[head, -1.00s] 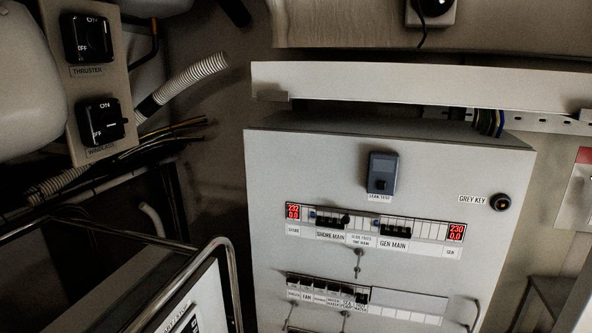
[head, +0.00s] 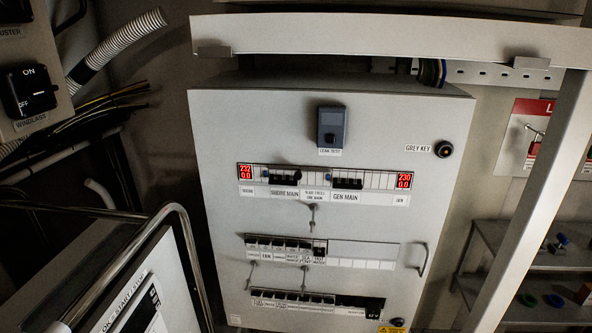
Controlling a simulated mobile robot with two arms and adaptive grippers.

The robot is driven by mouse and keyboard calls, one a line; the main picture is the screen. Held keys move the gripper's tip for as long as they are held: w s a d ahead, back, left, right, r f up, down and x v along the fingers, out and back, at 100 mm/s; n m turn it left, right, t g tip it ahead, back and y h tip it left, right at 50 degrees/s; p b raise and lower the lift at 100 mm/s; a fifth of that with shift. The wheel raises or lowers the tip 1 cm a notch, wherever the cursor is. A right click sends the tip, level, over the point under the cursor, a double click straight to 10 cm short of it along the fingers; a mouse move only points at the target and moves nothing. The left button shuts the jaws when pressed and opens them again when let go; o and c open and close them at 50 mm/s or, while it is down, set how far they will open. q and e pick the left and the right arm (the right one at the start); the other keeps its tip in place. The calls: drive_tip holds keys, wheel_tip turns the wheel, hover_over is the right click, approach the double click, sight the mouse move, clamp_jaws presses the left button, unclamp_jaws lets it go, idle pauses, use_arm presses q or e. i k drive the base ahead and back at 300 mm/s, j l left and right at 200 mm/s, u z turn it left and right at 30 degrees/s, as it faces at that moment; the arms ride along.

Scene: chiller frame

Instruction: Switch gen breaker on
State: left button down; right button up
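The gen main breaker (head: 347,183) is a dark switch block in the top row of the grey electrical panel (head: 225,140), above a "GEN MAIN" label. I cannot tell its lever position at this size. The shore main breaker (head: 284,178) sits to its left in the same row. A red display (head: 404,181) at the right end, labelled GEN, reads 230 over 0.0. A red display (head: 245,172) at the left end reads 232 over 0.0. Neither of my grippers is in view.
Two more breaker rows (head: 285,246) lie below. A metal rail (head: 185,225) and a start/stop panel (head: 150,300) stand at lower left. A pale post (head: 530,200) and shelves (head: 545,262) are at right. A grey key switch (head: 443,149) is at the panel's upper right.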

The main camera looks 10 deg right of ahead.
sight(342, 186)
drive_tip(key=i+l, duration=0.2)
drive_tip(key=l, duration=0.15)
drive_tip(key=i+l, duration=0.35)
drive_tip(key=l, duration=0.3)
